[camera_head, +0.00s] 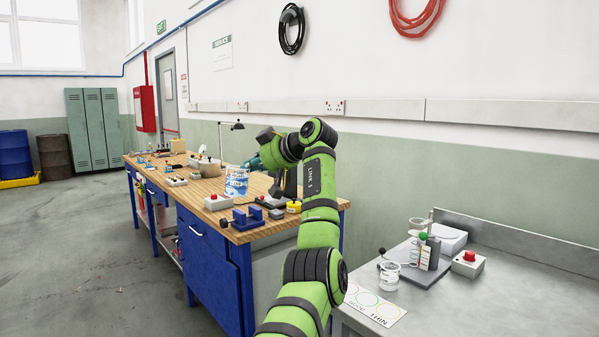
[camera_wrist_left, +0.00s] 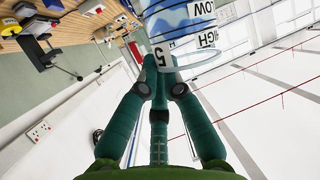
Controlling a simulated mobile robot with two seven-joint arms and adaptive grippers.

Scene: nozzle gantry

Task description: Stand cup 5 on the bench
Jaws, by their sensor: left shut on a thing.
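Cup 5 (camera_head: 237,181) is a clear cup with blue contents, and it shows over the near part of the wooden-topped bench (camera_head: 262,231) in the head view. In the left wrist view the cup (camera_wrist_left: 184,30) bears the number 5 and the marks LOW and HIGH. My left gripper (camera_wrist_left: 160,72) is shut on the cup at its side. In the head view the teal left gripper (camera_head: 250,164) reaches the cup from the right. The cup looks about upright; I cannot tell whether its base touches the bench. My right gripper is not in view.
A blue vice (camera_head: 247,219), a red-button box (camera_head: 218,202) and small parts crowd the bench's near end. A lamp (camera_head: 232,126) stands behind. At right, a grey metal table (camera_head: 440,315) holds a beaker (camera_head: 389,276), a tube rack and another red-button box (camera_head: 468,263).

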